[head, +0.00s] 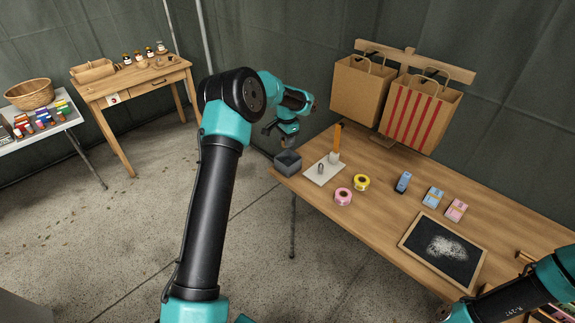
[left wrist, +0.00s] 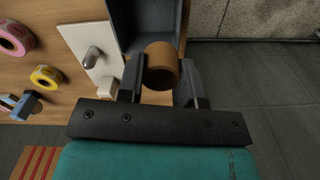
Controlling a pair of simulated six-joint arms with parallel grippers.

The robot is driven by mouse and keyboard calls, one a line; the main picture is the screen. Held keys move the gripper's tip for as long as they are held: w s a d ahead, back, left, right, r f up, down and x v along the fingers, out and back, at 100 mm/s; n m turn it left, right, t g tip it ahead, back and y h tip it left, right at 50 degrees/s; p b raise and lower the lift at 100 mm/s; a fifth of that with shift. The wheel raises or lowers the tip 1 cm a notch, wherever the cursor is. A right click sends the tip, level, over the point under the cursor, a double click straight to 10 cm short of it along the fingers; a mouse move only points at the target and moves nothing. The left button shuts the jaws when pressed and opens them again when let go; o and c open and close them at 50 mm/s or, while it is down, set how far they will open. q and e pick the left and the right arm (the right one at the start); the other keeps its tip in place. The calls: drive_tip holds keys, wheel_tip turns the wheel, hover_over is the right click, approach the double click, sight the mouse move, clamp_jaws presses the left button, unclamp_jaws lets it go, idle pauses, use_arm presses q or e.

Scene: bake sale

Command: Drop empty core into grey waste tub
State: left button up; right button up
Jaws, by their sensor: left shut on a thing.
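The grey waste tub (head: 287,162) stands at the near left corner of the wooden table. My left gripper (head: 287,141) is just above it in the head view. In the left wrist view my left gripper (left wrist: 160,85) is shut on the empty core (left wrist: 162,65), a brown cardboard ring, which overlaps the open tub (left wrist: 133,22). The core is hard to make out in the head view. My right arm (head: 515,298) shows at the lower right of the head view; its gripper cannot be made out.
Beside the tub is a white plate with a metal peg (head: 323,172) and an orange upright. A pink roll (head: 343,196), a yellow roll (head: 361,182), a blue device (head: 403,181) and a chalkboard (head: 443,249) lie further right. Paper bags (head: 361,90) hang behind.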

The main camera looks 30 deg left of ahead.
sight(287, 150)
use_arm(q)
drive_tip(key=shift+f, duration=2.75)
drive_tip(key=o, duration=1)
drive_tip(key=shift+c, duration=0.2)
drive_tip(key=shift+r, duration=0.15)
wheel_tip(287, 150, up, 17)
